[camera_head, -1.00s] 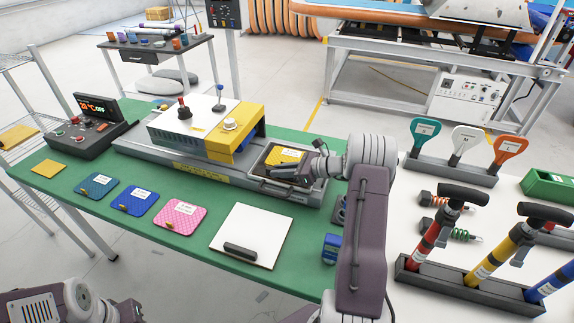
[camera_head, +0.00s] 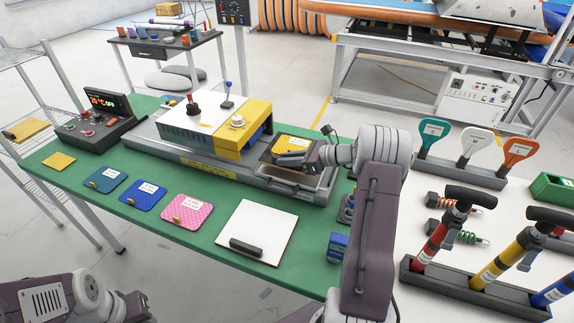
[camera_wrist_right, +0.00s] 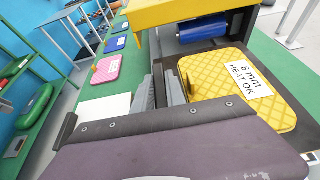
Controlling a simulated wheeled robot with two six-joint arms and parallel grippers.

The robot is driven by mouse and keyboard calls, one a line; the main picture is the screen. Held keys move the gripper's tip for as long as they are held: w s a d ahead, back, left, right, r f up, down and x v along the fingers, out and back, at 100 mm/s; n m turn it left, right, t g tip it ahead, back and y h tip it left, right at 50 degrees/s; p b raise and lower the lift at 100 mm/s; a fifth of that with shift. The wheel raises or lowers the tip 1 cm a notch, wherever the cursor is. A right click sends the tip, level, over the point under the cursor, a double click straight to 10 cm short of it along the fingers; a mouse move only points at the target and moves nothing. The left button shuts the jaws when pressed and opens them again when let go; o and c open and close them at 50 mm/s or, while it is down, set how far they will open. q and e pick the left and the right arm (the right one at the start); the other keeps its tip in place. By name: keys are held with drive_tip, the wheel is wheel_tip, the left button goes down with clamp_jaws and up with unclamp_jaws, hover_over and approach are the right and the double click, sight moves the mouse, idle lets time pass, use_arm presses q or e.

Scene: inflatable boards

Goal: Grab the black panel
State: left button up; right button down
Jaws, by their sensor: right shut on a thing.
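The black panel (camera_head: 266,157) is a thin dark plate with a yellow quilted pad (camera_head: 296,143) on top. In the head view it is at the right end of the press, raised a little above the grey tray (camera_head: 305,190). My right gripper (camera_head: 285,160) is shut on the panel's near edge. The right wrist view shows the fingers (camera_wrist_right: 167,88) at the edge of the black panel (camera_wrist_right: 178,57), beside the pad's small tab. The pad's label reads 8 mm HEAT OK. My left gripper (camera_head: 133,305) is at the bottom left; its fingers do not show clearly.
The yellow and white press (camera_head: 228,130) stands just left of the panel. Teal, blue and pink pads and a white board (camera_head: 258,225) lie along the green table's near side. A blue block (camera_head: 337,247) is near my right arm. Pumps in a rack (camera_head: 470,290) stand to the right.

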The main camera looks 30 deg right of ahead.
drive_tip(key=s+a+r, duration=0.6)
drive_tip(key=s+a, duration=0.1)
drive_tip(key=s, duration=0.2)
drive_tip(key=shift+r, duration=0.4)
drive_tip(key=shift+s+a, duration=0.1)
